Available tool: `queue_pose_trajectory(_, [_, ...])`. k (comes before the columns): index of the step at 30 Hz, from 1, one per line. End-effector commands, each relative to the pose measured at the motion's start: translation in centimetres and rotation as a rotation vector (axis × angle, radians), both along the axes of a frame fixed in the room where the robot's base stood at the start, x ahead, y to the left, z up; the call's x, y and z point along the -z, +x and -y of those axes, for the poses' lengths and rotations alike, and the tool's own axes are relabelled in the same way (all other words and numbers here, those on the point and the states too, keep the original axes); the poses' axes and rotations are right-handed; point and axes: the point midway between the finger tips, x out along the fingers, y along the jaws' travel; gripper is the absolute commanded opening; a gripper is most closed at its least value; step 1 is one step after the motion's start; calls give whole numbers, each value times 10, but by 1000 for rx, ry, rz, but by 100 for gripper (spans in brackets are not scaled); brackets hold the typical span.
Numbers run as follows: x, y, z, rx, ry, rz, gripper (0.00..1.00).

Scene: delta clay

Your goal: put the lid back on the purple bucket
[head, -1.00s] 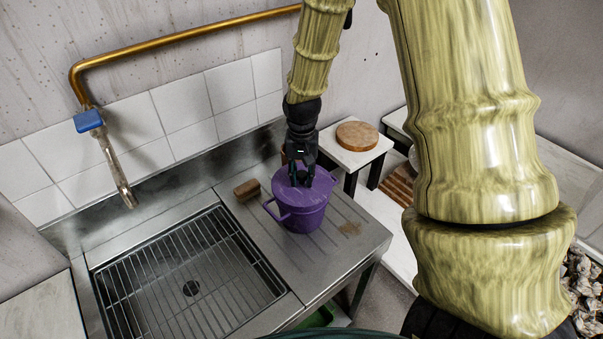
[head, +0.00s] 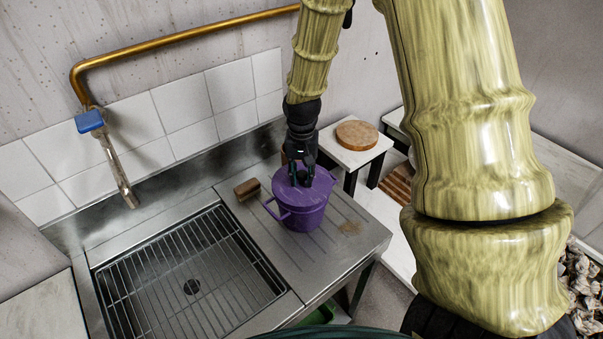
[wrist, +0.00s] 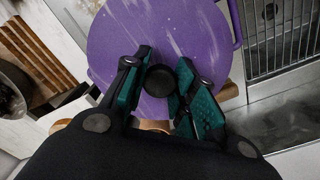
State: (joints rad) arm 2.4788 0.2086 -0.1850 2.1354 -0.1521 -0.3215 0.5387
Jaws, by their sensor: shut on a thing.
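The purple bucket (head: 300,216) stands upright on the ribbed metal drainboard, right of the sink. Its purple lid (head: 318,184) is at the bucket's mouth; the lid also fills the top of the wrist view (wrist: 160,40), with a dark round knob (wrist: 161,80) in its middle. My gripper (head: 302,182) is above the lid, pointing down. In the wrist view its green-padded fingers (wrist: 160,92) are on both sides of the knob and shut on it. Whether the lid is fully seated on the rim is hard to tell.
A brown block (head: 247,189) lies left of the bucket. The sink with its wire grid (head: 190,275) is to the left, under the tap (head: 118,170). A small white table (head: 340,153) with a round wooden board (head: 357,134) stands behind right. The drainboard's front is clear.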

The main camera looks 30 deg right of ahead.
Motion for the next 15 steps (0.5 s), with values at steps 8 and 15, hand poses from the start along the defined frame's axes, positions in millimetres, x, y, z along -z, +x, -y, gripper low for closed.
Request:
queue_pose_trajectory(8, [0,0,0,0,0,0,3])
queue_pose_trajectory(15, [0,0,0,0,-1,1,52])
